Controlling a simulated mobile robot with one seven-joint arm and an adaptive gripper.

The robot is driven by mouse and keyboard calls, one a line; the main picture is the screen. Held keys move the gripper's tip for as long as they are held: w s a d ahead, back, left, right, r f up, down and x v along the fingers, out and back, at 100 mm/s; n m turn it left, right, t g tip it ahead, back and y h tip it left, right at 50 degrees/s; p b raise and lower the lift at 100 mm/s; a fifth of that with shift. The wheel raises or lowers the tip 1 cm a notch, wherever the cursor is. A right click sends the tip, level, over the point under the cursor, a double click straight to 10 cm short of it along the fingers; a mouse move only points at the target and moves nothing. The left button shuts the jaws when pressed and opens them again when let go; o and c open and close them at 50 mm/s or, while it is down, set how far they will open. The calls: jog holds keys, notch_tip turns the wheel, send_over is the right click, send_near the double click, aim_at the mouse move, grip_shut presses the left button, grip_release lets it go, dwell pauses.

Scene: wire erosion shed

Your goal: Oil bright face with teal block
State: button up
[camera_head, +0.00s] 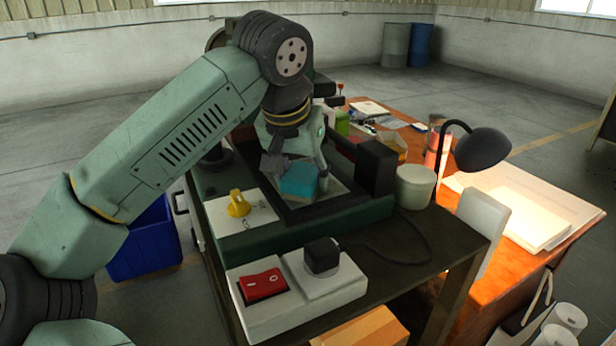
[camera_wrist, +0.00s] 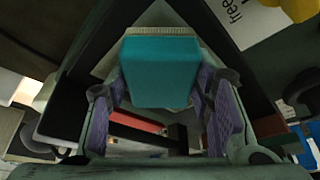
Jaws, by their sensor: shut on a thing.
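The teal block (camera_head: 299,179) is held in my gripper (camera_head: 292,172) over the machine's work area. In the wrist view the block (camera_wrist: 160,68) fills the space between the purple-padded fingers of my gripper (camera_wrist: 162,98), which are shut on its sides. A pale plate, likely the bright face (camera_head: 335,187), lies within a dark frame under and beside the block. The block hides part of this plate. I cannot tell whether the block touches the plate.
A yellow knob (camera_head: 238,204) stands on a white panel left of the frame. A red rocker switch (camera_head: 263,285) and a black plug (camera_head: 321,256) are in front. A black box (camera_head: 376,167) and a pale round container (camera_head: 415,187) stand close on the right. A lamp (camera_head: 481,148) stands beyond.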

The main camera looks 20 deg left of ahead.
aim_at(293, 164)
jog(key=shift+w+a+p, duration=0.55)
jog(key=shift+w+a, duration=0.65)
jog(key=shift+a, duration=0.3)
jog(key=shift+w+a+r+p, duration=0.1)
jog(key=shift+w+a+p, duration=0.65)
jog(key=shift+a, duration=0.3)
jog(key=shift+w+a+p, duration=0.5)
jog(key=shift+w+a, duration=0.35)
jog(key=shift+a, duration=0.15)
jog(key=shift+w+a+p, duration=0.35)
jog(key=shift+w+a, duration=0.25)
jog(key=shift+a, duration=0.15)
jog(key=shift+f, duration=0.2)
jog(key=shift+r, duration=0.1)
